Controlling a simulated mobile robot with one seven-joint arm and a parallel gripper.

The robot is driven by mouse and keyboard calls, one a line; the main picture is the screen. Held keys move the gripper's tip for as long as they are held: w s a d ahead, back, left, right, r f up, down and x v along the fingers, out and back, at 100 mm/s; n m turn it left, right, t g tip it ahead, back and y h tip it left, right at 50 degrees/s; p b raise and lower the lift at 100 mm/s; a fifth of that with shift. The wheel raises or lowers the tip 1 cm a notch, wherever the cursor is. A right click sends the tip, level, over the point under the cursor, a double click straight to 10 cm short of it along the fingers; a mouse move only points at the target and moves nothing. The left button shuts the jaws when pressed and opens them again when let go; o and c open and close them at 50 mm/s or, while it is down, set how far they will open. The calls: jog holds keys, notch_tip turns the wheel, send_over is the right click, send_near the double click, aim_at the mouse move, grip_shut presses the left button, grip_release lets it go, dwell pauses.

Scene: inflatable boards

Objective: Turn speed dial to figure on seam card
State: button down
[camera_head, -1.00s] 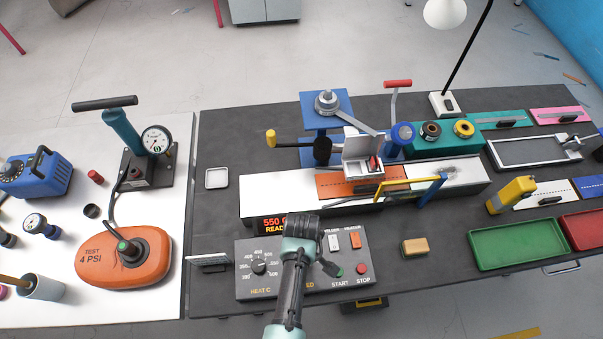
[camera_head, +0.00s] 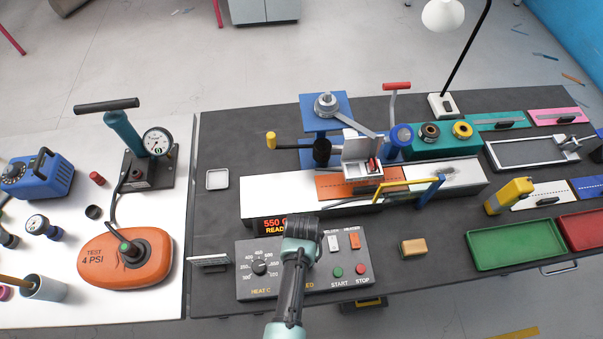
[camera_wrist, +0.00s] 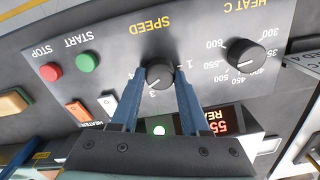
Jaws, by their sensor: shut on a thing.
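The black speed dial (camera_wrist: 160,76) sits under the SPEED label on the grey control panel (camera_wrist: 95,45). My gripper (camera_wrist: 160,79) is closed around it, one blue finger on each side. The figures 1 and 3 show beside the dial; its exact pointer setting is hard to tell. In the head view my gripper (camera_head: 300,235) and arm cover the dial. A small upright card (camera_head: 209,262), likely the seam card, stands left of the panel (camera_head: 248,288); its figure cannot be read from here.
The heat dial (camera_head: 259,267) is beside the speed dial. Green START (camera_head: 338,271) and red STOP (camera_head: 361,270) buttons and two rocker switches are on the other side. A lit red display (camera_head: 270,226) is behind. A tan block (camera_head: 413,247) lies right of the panel.

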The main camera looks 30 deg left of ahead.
jog(key=m, duration=0.5)
jog(key=shift+m, duration=0.3)
dwell(0.4)
jog(key=shift+c, duration=2)
grip_release()
notch_tip(320, 180, up, 13)
